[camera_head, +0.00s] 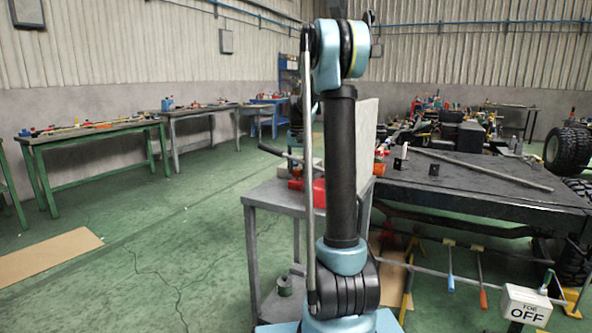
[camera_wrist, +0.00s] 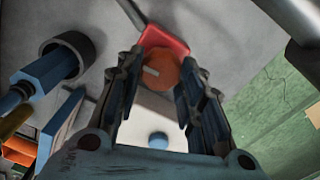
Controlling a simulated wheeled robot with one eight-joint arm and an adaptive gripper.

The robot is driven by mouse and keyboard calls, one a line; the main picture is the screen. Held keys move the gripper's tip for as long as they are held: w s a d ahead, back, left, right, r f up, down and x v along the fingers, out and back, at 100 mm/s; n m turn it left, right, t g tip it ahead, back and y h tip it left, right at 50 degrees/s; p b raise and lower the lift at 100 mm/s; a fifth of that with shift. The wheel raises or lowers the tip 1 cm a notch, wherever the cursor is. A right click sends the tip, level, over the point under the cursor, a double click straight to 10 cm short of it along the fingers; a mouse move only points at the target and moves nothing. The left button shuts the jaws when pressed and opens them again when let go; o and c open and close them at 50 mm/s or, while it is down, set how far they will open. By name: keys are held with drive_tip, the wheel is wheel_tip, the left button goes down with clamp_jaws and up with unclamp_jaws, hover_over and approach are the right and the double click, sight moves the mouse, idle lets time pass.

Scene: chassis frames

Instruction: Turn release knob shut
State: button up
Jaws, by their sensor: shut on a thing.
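The release knob (camera_wrist: 165,72) is a round orange-red disc with a short pale mark on its face. It sits at the end of a red body (camera_wrist: 160,38) in the wrist view. My gripper (camera_wrist: 162,66) is shut on the knob, with one dark finger on each side of it. The mark lies nearly level, tilted slightly. In the head view the red body (camera_head: 318,192) rests on a grey cart (camera_head: 280,193), partly behind my arm. The knob and my fingertips cannot be made out there.
In the wrist view a dark ring-shaped part (camera_wrist: 92,45) and a blue tool (camera_wrist: 45,72) lie left of my fingers. A grey bar (camera_wrist: 292,22) crosses the upper right. A dark workbench (camera_head: 470,185) stands right of the cart. Green floor (camera_head: 150,250) is open to the left.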

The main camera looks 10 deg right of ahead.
sight(297, 169)
drive_tip(key=shift+m, duration=0.5)
drive_tip(key=shift+a, duration=0.1)
drive_tip(key=o, duration=1.1)
drive_tip(key=shift+c, duration=0.2)
wheel_tip(297, 169, up, 12)
